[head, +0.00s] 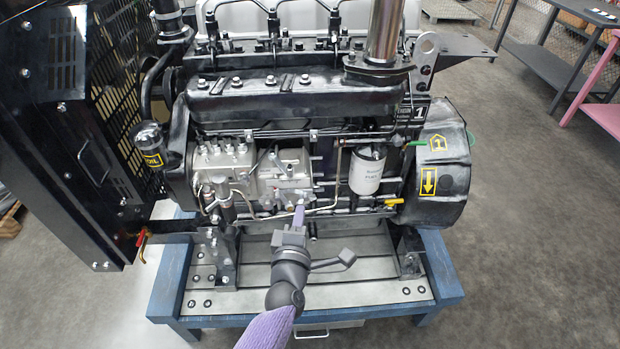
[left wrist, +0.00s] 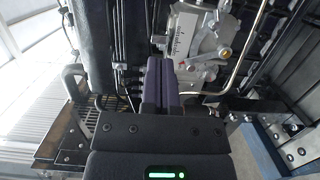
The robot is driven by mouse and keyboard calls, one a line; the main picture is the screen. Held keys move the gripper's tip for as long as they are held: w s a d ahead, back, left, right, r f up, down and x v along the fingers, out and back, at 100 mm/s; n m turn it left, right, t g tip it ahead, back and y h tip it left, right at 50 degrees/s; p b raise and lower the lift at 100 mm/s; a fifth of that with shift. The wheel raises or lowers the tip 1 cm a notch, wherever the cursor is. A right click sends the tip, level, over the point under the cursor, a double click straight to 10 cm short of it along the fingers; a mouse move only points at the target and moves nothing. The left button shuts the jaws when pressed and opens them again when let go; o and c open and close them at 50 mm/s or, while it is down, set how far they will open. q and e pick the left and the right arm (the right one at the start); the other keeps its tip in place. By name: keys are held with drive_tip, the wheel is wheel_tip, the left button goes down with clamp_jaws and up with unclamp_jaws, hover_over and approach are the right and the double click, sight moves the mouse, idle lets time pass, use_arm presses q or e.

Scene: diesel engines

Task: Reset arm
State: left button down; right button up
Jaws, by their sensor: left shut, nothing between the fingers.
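My left gripper (head: 298,214) is in front of the diesel engine (head: 300,108), close to the grey injection pump (head: 245,170) on its lower side. Its fingers point at the engine and are closed together with nothing between them. In the left wrist view the shut fingers (left wrist: 162,82) point up toward the engine, next to the pale pump body (left wrist: 196,38). I cannot tell whether the fingertips touch the engine. My right gripper is not in view.
The engine stands on a blue-framed stand (head: 455,285) with a metal top. A white fuel filter (head: 367,172) and a yellow valve handle (head: 394,202) are right of the gripper. A black radiator frame (head: 50,150) stands at left.

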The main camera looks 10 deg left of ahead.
use_arm(q)
drive_tip(key=s+f+m+g+h+b, duration=0.1)
drive_tip(key=s+f+m+g+h, duration=0.1)
drive_tip(key=s+f+m+g, duration=0.6)
drive_tip(key=s+f+m+g+h, duration=0.1)
drive_tip(key=s+f+m, duration=0.4)
drive_tip(key=s+f, duration=0.7)
drive_tip(key=s+a+f+m+g, duration=0.2)
drive_tip(key=s+f+m, duration=0.1)
drive_tip(key=s, duration=0.4)
drive_tip(key=s+a+f+m+g+y, duration=0.1)
drive_tip(key=s+a+f+m+g, duration=0.1)
drive_tip(key=s, duration=0.5)
drive_tip(key=s+a+f+m+g, duration=0.3)
drive_tip(key=s+f, duration=0.3)
drive_tip(key=s, duration=0.2)
drive_tip(key=shift+f+m+g+b, duration=0.35)
drive_tip(key=shift+m+g, duration=0.15)
drive_tip(key=shift+g, duration=0.2)
